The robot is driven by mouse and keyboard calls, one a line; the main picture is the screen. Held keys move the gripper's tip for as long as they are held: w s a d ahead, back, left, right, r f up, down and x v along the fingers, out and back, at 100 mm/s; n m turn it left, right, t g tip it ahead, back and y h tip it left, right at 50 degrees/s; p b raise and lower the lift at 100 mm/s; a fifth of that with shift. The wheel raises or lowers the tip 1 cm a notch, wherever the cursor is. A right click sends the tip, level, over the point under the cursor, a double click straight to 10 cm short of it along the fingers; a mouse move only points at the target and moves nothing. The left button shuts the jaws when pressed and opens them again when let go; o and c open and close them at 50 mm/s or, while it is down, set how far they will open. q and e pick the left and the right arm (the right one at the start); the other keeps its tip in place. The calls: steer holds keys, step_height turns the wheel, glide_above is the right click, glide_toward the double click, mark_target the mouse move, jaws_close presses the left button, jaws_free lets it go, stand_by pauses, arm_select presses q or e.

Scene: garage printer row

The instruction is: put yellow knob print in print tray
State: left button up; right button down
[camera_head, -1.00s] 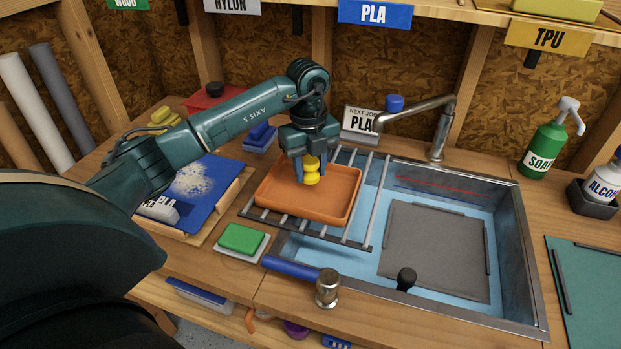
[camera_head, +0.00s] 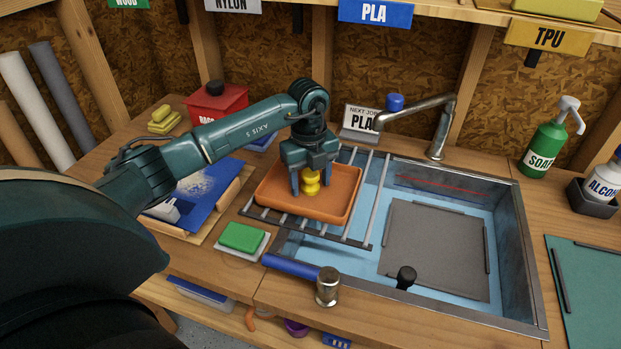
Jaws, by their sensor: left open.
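The yellow knob print (camera_head: 311,187) is upright over the floor of the orange print tray (camera_head: 276,203) and seems to rest on it. The tray lies on a metal rack (camera_head: 366,215) across the left part of the sink. My left gripper (camera_head: 311,186) points down into the tray. Its two fingers are open, one on each side of the knob, and the gripper body hides the space just above it. My right gripper is not in view.
The sink (camera_head: 505,240) holds a grey plate (camera_head: 435,250). A tap (camera_head: 437,130) stands behind it. A green sponge (camera_head: 242,237) and a blue-handled tool (camera_head: 292,267) lie at the front. A blue sheet (camera_head: 207,190) is at left. A green soap bottle (camera_head: 548,145) stands at right.

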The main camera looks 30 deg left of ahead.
mark_target(309, 172)
arm_select(q)
steer(key=shift+r, duration=0.1)
step_height(309, 172, up, 12)
steer(key=b, duration=0.1)
steer(key=shift+a, duration=0.2)
stand_by(0.7)
